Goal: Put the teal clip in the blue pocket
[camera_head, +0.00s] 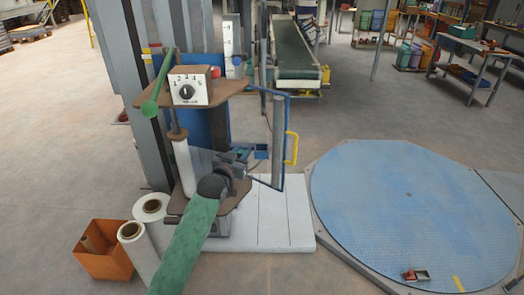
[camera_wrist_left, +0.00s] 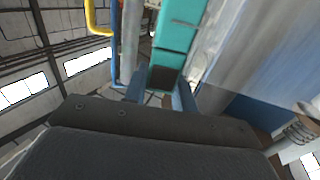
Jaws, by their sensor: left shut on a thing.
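My left gripper (camera_head: 243,155) is at the sack filler, left of the grey upright cylinder. In the left wrist view its two blue-grey fingers (camera_wrist_left: 162,92) are shut on the teal clip (camera_wrist_left: 178,38), which extends upward beyond them with a dark brown patch at its near end. The clip is hard to make out in the head view. A small dark blue box shape (camera_head: 262,152) sits by the blue frame just right of the gripper; I cannot tell for sure that it is the blue pocket. My right gripper is out of view.
The blue tube frame (camera_head: 285,96) with a yellow handle (camera_head: 292,149) stands right of the gripper. A dial box (camera_head: 190,87) and brown plates are close on the left. An orange bin (camera_head: 103,251) and white rolls stand lower left. A blue turntable (camera_head: 415,205) lies right.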

